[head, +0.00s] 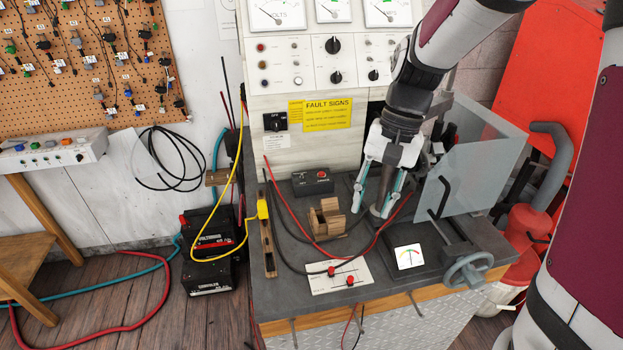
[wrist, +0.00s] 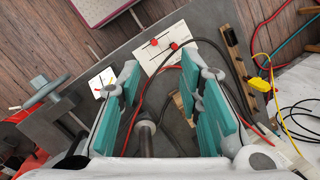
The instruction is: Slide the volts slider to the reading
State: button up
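A white slider card (head: 322,284) lies on the bench's front edge, with two red knobs, one left (head: 331,271) and one right (head: 350,281). I cannot read which is volts. The card (wrist: 146,58) also shows beyond my fingertips in the wrist view. The volts meter (head: 278,14) is at the top left of the test panel; its exact reading is too small to tell. My gripper (head: 375,203) points down over the bench, behind and right of the card. Its teal fingers are apart in the wrist view (wrist: 160,80), and neither touches the knobs.
A grey metal post (wrist: 146,132) stands below my gripper. A wooden block (head: 327,217), a small dial meter (head: 409,257), a vise handwheel (head: 468,270) and a clear guard (head: 470,178) are nearby. Red and black cables cross the bench near the card.

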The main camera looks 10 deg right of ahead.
aim_at(351, 277)
jog(key=w+d+f+m+g+p, duration=0.1)
jog(key=w+d+f+m+g, duration=0.2)
jog(key=f, duration=0.6)
jog(key=shift+t+y, duration=0.3)
jog(key=shift+t, duration=0.2)
jog(key=x, duration=0.4)
jog(key=p+x, duration=0.1)
jog(key=x, duration=0.4)
jog(key=w+a+p+x, duration=0.1)
jog(key=x, duration=0.3)
jog(key=shift+s+f, duration=0.1)
jog(key=shift+f, duration=0.1)
jog(key=shift+c, duration=0.6)
grip_shut()
